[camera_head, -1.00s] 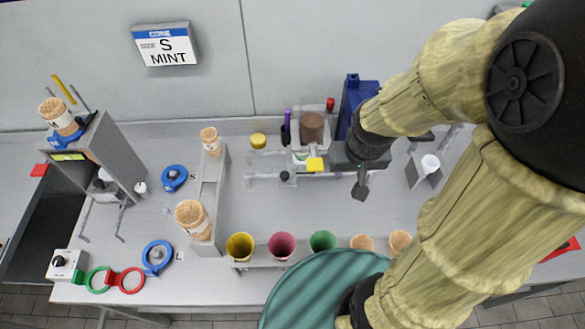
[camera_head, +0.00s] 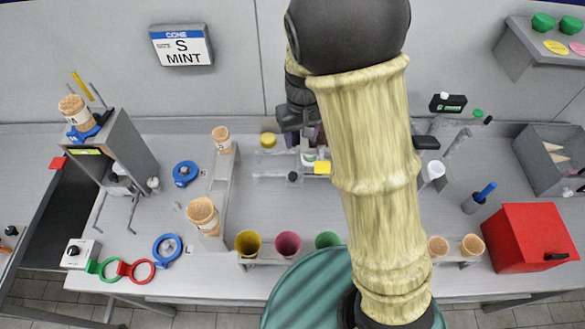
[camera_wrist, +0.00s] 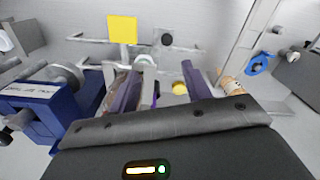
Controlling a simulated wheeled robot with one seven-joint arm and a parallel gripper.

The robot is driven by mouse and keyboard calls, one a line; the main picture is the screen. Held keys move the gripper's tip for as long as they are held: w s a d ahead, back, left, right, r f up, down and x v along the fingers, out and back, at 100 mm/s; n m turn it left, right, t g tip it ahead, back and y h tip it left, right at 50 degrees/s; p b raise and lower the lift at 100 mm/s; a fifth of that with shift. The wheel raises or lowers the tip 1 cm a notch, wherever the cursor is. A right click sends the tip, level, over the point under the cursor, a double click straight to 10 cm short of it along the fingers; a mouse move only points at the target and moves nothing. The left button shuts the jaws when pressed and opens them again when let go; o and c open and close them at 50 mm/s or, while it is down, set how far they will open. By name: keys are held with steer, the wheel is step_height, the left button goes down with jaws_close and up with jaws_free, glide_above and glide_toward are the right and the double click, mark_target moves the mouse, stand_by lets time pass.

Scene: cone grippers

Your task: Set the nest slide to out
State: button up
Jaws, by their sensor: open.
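The nest slide appears to be the small carriage with a square yellow tab (camera_head: 322,167) on thin grey rails at the middle of the bench. The yellow tab (camera_wrist: 122,29) and rails also show at the top of the wrist view, with a small black knob (camera_wrist: 166,40) beside the tab. My gripper (camera_head: 298,122) is over the back of the bench, behind the tab, partly hidden by my arm. In the wrist view its two fingers (camera_wrist: 160,70) are apart, with no grasped object visible. A pale ring-like part (camera_wrist: 146,58) shows beyond the fingertips.
A blue machine (camera_wrist: 55,115) stands close beside my gripper in the wrist view. A yellow tub (camera_head: 268,139) and a wafer cone (camera_head: 222,140) are to the left. Coloured cups (camera_head: 288,244) line the front. A red box (camera_head: 530,237) stands right.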

mark_target(293, 175)
steer(key=shift+w+a+n, duration=0.15)
steer(key=shift+w+a, duration=0.1)
steer(key=shift+a, duration=0.25)
steer(key=shift+w+a+n, duration=0.15)
steer(key=shift+w+a, duration=0.05)
steer(key=shift+a, duration=0.3)
steer(key=shift+f, duration=0.1)
step_height(293, 175, down, 17)
steer(key=p, duration=0.3)
steer(key=shift+f, duration=0.2)
jaws_close()
